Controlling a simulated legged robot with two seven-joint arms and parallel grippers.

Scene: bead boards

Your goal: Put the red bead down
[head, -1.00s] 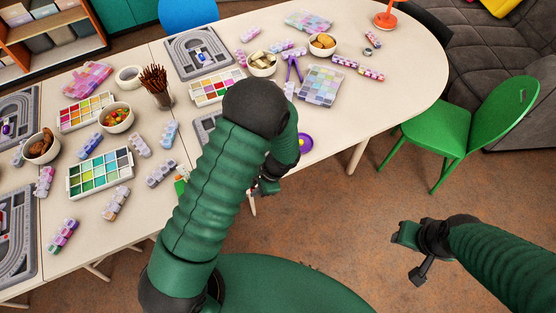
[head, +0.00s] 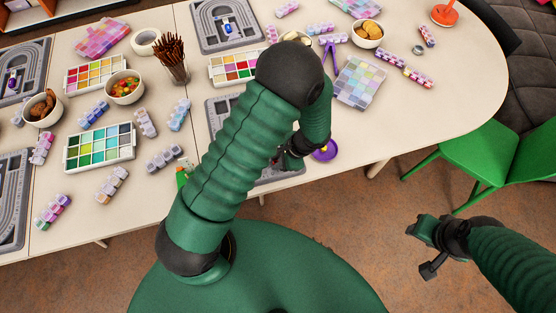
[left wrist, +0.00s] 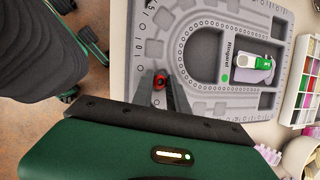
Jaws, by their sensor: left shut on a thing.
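The small red bead (left wrist: 160,82) is held between the fingertips of my left gripper (left wrist: 161,84) in the left wrist view. Behind it is the grey bead board (left wrist: 205,100), with curved grooves and numbered marks. The bead appears over the outer curved channel; I cannot tell whether it touches the board. In the head view my left gripper (head: 287,158) is over the table's front edge area, and my arm hides much of the board (head: 222,105). The bead cannot be made out there. My right gripper (head: 425,248) is open and empty over the floor.
A green-and-white object (left wrist: 252,66) lies on the board. A purple dish (head: 325,152) is just right of my left gripper. Bead trays (head: 100,147), bowls (head: 125,88) and a cup of brown sticks (head: 172,68) crowd the table. A green chair (head: 485,160) stands at right.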

